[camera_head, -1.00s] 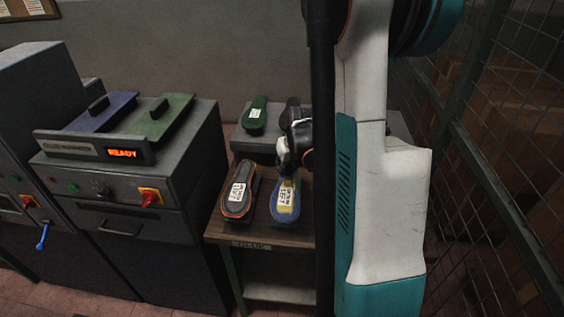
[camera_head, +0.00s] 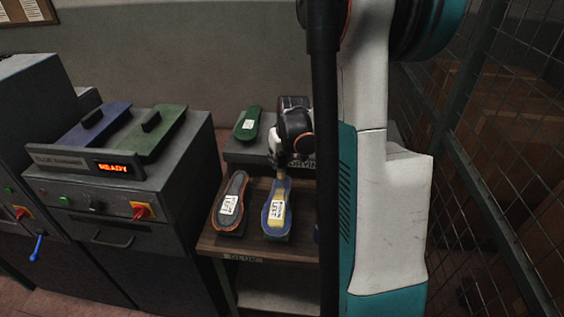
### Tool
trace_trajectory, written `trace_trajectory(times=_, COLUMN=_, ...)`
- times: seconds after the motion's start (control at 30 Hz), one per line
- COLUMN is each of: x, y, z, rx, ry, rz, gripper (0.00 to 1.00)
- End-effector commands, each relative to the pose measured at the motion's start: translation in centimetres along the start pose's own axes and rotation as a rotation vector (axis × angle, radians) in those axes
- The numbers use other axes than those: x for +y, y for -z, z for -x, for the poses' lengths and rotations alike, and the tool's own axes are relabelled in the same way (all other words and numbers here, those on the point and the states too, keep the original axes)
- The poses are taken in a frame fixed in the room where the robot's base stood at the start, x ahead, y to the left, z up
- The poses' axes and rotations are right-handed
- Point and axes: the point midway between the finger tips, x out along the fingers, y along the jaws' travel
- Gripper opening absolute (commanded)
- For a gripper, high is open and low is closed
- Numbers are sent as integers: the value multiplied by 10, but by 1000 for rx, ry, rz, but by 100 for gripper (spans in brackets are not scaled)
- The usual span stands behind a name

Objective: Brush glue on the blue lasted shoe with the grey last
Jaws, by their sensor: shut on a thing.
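The blue lasted shoe (camera_head: 268,219) lies sole up on the wooden glue table, with a yellowish middle and a white label. I cannot make out a grey last in it. My gripper (camera_head: 282,161) is above the far end of this shoe, pointing down. It is shut on a small brush, whose pale tan end (camera_head: 282,184) is at or just above the sole; whether it touches I cannot tell. My arm hides the area to the right.
A dark grey shoe with an orange edge (camera_head: 231,203) lies to the left on the glue table (camera_head: 212,244). A green shoe (camera_head: 247,124) is on the drying stand behind. The glue warmer (camera_head: 75,156) reads READY at left; a wire fence stands at right.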

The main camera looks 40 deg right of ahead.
Motion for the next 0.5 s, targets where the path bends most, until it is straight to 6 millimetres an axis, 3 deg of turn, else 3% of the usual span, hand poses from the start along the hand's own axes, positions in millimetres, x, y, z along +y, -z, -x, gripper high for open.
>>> trace_trajectory(times=0.23, x=-6, y=14, z=20, rx=0, ry=1, rz=2, gripper=0)
trace_trajectory(times=0.5, x=-7, y=17, z=23, rx=0, ry=1, rz=2, gripper=0)
